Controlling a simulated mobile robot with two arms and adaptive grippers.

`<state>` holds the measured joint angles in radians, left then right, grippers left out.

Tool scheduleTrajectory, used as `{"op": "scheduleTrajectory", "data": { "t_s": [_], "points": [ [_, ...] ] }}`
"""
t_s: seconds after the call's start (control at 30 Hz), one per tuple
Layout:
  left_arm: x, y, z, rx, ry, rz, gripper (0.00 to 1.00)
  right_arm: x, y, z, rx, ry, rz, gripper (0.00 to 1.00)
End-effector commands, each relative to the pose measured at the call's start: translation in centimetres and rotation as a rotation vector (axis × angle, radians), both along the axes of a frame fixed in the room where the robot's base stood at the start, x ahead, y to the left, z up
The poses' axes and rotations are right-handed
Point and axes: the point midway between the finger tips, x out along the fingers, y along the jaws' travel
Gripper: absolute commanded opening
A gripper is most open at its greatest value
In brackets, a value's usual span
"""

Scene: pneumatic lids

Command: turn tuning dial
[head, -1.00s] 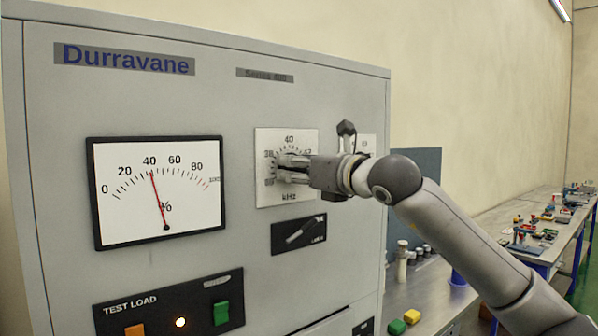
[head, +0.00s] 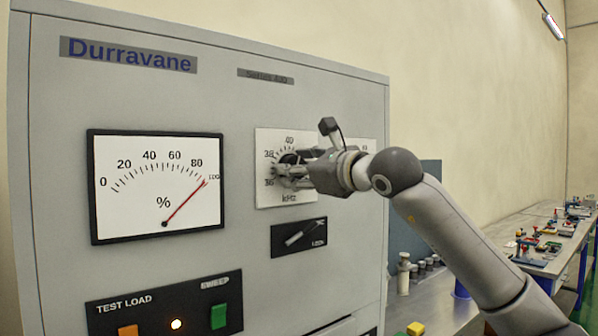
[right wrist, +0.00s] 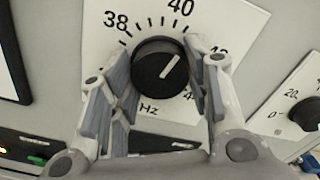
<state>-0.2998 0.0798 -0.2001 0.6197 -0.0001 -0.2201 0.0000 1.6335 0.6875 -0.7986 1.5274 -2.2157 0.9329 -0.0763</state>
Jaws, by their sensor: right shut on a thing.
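In the head view the gripper mostly hides the dial. The percent meter (head: 155,185) has its red needle near 100. My left gripper is out of view.
The grey cabinet (head: 250,105) fills the left and middle. Below the dial is a black switch plate (head: 310,246); lower left is a test load panel (head: 150,305) with orange and green buttons and a lit lamp. Another dial (right wrist: 306,108) sits right of the tuning dial. Benches stand at right.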

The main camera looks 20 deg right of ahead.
Motion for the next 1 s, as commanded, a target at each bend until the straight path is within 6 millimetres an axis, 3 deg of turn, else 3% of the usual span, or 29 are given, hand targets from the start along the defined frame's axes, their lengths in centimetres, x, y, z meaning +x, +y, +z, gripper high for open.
{"op": "scheduleTrajectory", "data": {
  "t_s": [0.4, 0.43, 0.57, 1.0],
  "points": [
    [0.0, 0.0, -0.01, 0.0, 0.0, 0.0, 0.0, -0.05, 0.04, 0.13, -0.006, -0.005, 0.001, 0.21],
    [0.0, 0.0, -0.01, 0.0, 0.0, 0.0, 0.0, -0.05, 0.04, 0.13, -0.006, -0.005, 0.001, 0.47],
    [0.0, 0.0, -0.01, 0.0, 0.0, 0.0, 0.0, -0.04, 0.03, 0.11, -0.006, -0.004, 0.001, 0.64],
    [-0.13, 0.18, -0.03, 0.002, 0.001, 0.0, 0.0, -0.51, -0.24, 0.05, -0.005, -0.003, 0.0, 0.66]
  ]
}}
